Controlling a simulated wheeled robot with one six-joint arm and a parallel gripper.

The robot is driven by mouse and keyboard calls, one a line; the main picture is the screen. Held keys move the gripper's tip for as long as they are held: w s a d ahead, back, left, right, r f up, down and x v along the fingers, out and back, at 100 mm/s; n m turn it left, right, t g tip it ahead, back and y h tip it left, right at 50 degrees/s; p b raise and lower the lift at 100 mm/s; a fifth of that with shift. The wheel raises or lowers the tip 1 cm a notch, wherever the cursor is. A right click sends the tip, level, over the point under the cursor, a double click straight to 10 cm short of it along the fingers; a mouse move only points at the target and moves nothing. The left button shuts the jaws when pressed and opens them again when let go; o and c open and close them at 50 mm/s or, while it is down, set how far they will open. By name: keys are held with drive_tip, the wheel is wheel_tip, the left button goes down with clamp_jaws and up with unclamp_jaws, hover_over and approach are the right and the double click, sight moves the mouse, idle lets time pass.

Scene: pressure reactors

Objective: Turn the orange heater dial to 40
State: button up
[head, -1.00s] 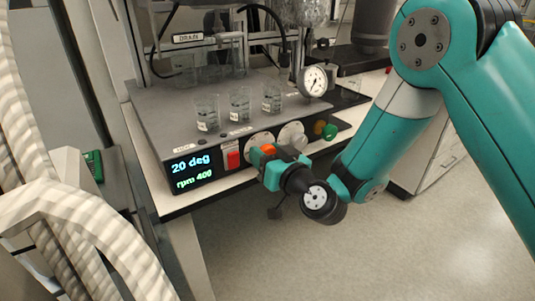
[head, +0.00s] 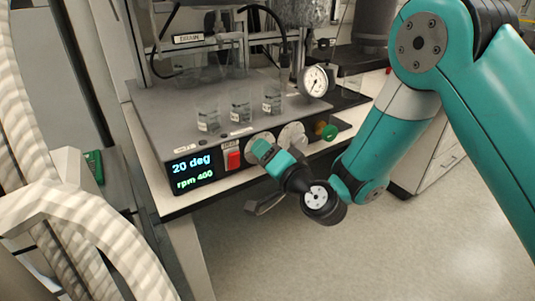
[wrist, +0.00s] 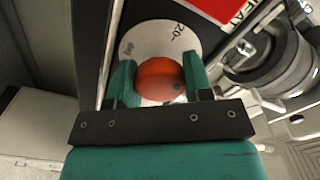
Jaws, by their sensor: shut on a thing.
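The orange heater dial (wrist: 160,80) shows in the wrist view as a round knob on a white scale plate (wrist: 150,37). A "20" mark is legible at its upper right; another mark at the left is hard to read. A small dark spot shows on the knob's lower right. My gripper (wrist: 158,76) is shut on the dial, one teal finger on each side. In the head view my gripper (head: 268,153) is at the panel front and hides the dial. The display (head: 192,170) reads 20 deg and rpm 400.
A red switch (head: 233,159) is just left of my gripper. A grey-white dial (head: 293,136) and a green knob (head: 329,132) are to the right. Several glass beakers (head: 240,106) stand on the unit above, near a round gauge (head: 314,80). Open floor lies in front.

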drive_tip(key=shift+f+m, duration=0.1)
drive_tip(key=shift+m, duration=1.2)
drive_tip(key=o, duration=0.9)
